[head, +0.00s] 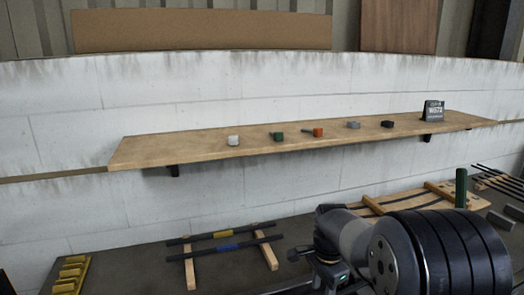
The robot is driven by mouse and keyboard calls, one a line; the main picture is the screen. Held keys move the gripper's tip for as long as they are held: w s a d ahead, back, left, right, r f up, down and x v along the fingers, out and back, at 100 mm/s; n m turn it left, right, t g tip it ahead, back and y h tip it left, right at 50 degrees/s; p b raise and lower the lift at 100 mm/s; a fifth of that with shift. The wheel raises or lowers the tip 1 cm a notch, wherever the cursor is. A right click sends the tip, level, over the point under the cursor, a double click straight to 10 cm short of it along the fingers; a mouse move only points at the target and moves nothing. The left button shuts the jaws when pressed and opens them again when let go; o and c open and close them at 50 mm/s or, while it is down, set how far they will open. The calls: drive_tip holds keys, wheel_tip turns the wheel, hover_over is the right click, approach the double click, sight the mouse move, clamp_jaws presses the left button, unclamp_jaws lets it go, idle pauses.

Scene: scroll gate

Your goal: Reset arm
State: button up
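My arm (430,255) shows in the head view at the lower right, with a large dark ribbed joint close to the camera. A grey link leads left from it to a smaller dark joint (328,235) with a small green light under it. The arm is bent low in front of the bench, below the shelf. No gripper fingers can be made out; they are below the frame or hidden behind the arm. I cannot see anything held.
A wooden shelf (190,148) on the white block wall carries a whitish cup (233,140), green (277,136) and orange (317,132) items, grey and dark blocks and a small sign (433,110). Dark bars (225,234) on wooden strips and a yellow rack (71,275) lie below.

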wheel_tip(320, 180, down, 4)
drive_tip(key=shift+s+r, duration=0.1)
drive_tip(key=shift+s+r+p, duration=0.1)
drive_tip(key=shift+r+p, duration=0.6)
drive_tip(key=shift+r, duration=0.25)
drive_tip(key=shift+d+r, duration=0.1)
drive_tip(key=shift+r, duration=0.2)
wheel_tip(320, 180, up, 6)
drive_tip(key=p, duration=0.4)
drive_tip(key=shift+f, duration=0.2)
